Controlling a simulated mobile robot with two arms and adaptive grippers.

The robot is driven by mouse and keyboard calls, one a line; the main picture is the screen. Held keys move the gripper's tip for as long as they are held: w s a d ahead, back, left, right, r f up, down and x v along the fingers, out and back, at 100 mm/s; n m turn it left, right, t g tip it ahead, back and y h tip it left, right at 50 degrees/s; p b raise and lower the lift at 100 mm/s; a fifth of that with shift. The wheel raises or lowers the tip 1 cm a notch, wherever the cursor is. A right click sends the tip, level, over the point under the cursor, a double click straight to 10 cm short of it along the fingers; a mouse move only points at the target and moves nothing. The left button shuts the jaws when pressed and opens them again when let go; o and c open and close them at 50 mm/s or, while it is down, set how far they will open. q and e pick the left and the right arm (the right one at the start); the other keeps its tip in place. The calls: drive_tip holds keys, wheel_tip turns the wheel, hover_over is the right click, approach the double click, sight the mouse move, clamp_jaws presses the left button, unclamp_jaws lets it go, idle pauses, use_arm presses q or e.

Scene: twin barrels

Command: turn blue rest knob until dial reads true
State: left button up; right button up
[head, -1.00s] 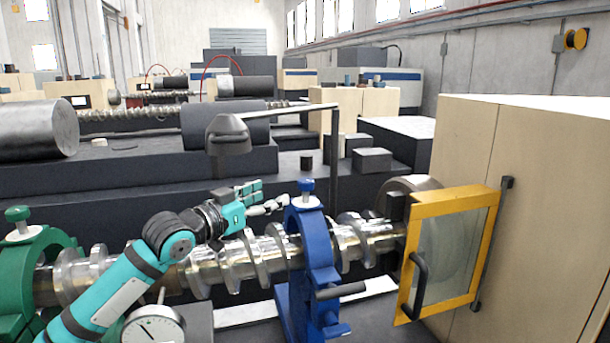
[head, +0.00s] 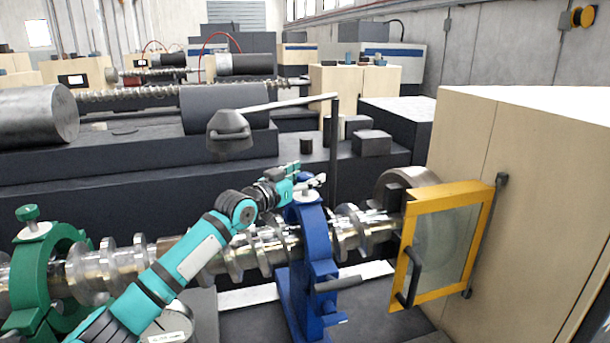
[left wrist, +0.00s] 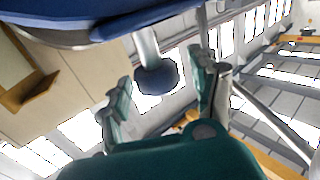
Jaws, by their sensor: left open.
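The blue rest (head: 312,258) stands around the shiny crankshaft (head: 262,250). Its blue knob (head: 307,170) sits on top, on a pale collar. My left gripper (head: 314,184) is open with its fingers at the knob's height, close to it. In the left wrist view the knob (left wrist: 157,79) on its pale stem shows between the two spread fingers of the gripper (left wrist: 164,72); I cannot tell whether they touch it. The dial (head: 172,328) is at the bottom, mostly covered by my left arm, and its reading cannot be seen. My right gripper is out of view.
A green rest (head: 38,272) holds the shaft at the left. A yellow-framed guard (head: 448,245) with a handle stands at the right, before a beige cabinet (head: 530,190). A grey lamp (head: 229,130) on a post hangs behind the knob.

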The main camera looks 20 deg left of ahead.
use_arm(q)
drive_tip(key=c, duration=1.2)
drive_tip(key=shift+c, duration=0.2)
drive_tip(key=shift+d+n+y+p, duration=0.1)
drive_tip(key=shift+n+y+p, duration=0.3)
drive_tip(key=shift+y, duration=0.1)
drive_tip(key=shift+t+y, duration=0.4)
drive_tip(key=shift+n+y, duration=0.7)
drive_tip(key=shift+y, duration=0.1)
drive_tip(key=n+y, duration=0.2)
drive_tip(key=shift+d+f+t+y+b, duration=0.1)
drive_tip(key=shift+f+t+y+b, duration=0.2)
drive_tip(key=shift+y, duration=0.1)
drive_tip(key=n+y+b, duration=0.2)
drive_tip(key=y+b, duration=0.1)
drive_tip(key=y, duration=0.1)
drive_tip(key=shift+n, duration=0.3)
drive_tip(key=shift+n+g+y+b, duration=0.4)
drive_tip(key=shift+n+y+b, duration=0.1)
drive_tip(key=shift+y+b, duration=0.35)
drive_tip(key=shift+y, duration=0.25)
